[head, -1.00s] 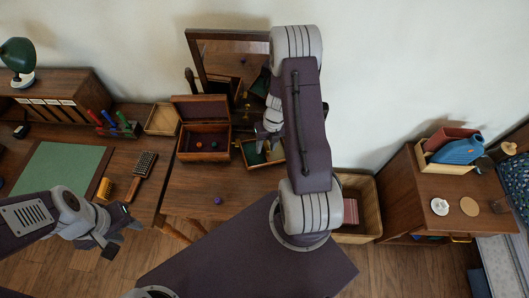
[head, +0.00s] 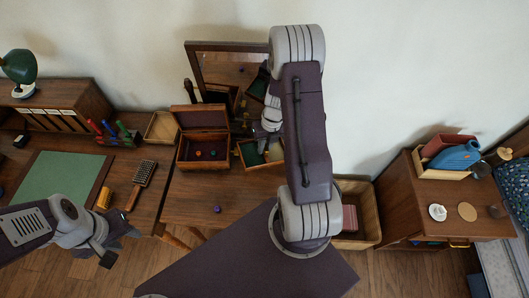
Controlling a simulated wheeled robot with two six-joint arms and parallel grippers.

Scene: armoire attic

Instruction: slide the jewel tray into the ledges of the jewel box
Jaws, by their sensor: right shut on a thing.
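The brown wooden jewel box (head: 203,151) stands on the table with its lid open toward the back. A red and a dark bead show inside it. The jewel tray (head: 247,164), a small wooden tray with green lining and a pale patch inside, is just right of the box. My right gripper (head: 267,138) is at the tray's back part, shut on it; its fingertips are partly hidden by my arm and the tray. My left gripper (head: 115,240) is at lower left, in front of the table, away from both; its jaws look apart and empty.
A mirror (head: 226,68) stands behind the box. A small purple bead (head: 217,209) lies on the bare tabletop in front. An empty wooden tray (head: 161,127), a brush (head: 141,183) and a green desk mat (head: 55,180) are to the left. A basket (head: 365,214) is at right.

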